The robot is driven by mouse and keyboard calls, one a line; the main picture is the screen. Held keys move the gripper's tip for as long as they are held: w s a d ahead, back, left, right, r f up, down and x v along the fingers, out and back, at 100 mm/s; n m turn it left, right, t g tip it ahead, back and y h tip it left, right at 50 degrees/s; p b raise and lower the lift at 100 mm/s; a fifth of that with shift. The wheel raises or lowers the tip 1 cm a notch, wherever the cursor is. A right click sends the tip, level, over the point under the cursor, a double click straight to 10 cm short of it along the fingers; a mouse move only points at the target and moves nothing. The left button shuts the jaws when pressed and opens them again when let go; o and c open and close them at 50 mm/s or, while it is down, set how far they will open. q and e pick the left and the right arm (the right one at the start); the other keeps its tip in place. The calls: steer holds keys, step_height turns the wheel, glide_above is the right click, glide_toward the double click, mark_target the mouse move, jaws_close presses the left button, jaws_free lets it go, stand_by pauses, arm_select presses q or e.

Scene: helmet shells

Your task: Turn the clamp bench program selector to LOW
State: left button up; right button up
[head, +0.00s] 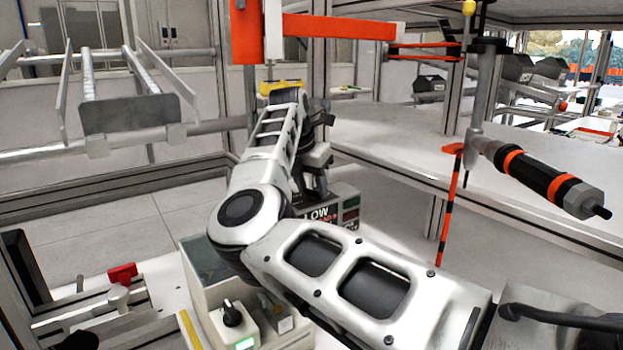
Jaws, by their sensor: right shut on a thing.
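My right gripper (313,186) points down at a grey control box (347,200) whose dark panel carries the word LOW. It is shut on the selector knob there, and gripper and arm hide the knob. I cannot tell which way the knob's pointer faces. Part of the panel's lettering is covered by my arm. My left gripper is not in view.
A second black knob (232,314) sits on a pale box with a lit green button at the bottom. A red-handled clamp (122,274) is at lower left. A power tool (540,175) hangs at right, before a white shelf (400,135).

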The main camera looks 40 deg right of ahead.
stand_by(0.3)
steer(key=o, duration=1)
